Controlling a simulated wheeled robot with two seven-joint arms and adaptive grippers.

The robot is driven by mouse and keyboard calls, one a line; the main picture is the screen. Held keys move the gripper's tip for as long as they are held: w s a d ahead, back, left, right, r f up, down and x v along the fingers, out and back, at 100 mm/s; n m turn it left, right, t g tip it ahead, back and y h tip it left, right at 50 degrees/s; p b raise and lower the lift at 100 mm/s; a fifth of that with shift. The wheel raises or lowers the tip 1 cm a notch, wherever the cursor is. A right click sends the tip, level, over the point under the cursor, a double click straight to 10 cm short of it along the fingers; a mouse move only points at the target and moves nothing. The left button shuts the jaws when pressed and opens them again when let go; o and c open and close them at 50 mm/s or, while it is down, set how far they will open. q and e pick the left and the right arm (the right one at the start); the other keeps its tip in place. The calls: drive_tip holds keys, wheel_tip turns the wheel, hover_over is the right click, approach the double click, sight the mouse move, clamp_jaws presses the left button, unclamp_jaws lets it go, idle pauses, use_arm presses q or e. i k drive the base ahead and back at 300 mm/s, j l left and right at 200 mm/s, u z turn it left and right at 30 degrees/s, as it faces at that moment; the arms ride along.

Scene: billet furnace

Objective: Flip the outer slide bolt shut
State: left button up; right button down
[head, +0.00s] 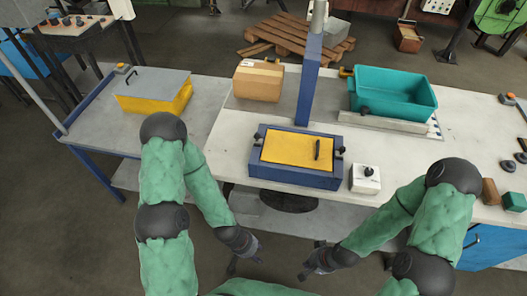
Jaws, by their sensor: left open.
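A blue box-like frame with a yellow lid or door (287,151) sits on the white table at the centre. A black handle (317,149) stands on the yellow part. Small dark fittings sit at the frame's left edge (258,138) and right edge (340,150). They are too small to tell which is the outer slide bolt or how it stands. My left gripper (245,262) is open and empty, low in front of the table. My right gripper (311,259) hangs there too, to its right, with its fingers apart and empty. Both are clear of the frame.
A white box with a black knob (365,179) stands right of the frame. A blue post (309,85) rises behind it. A cardboard box (258,80) and a teal bin (393,92) stand at the back. A yellow box with a grey lid (153,91) is on the left table.

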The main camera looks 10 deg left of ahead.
sight(257, 136)
drive_tip(key=i, duration=0.4)
drive_tip(key=k+l+u, duration=0.35)
drive_tip(key=l, duration=0.25)
drive_tip(key=k+l+u, duration=0.35)
drive_tip(key=l, duration=0.25)
drive_tip(key=k+l+u, duration=0.3)
drive_tip(key=l, duration=0.2)
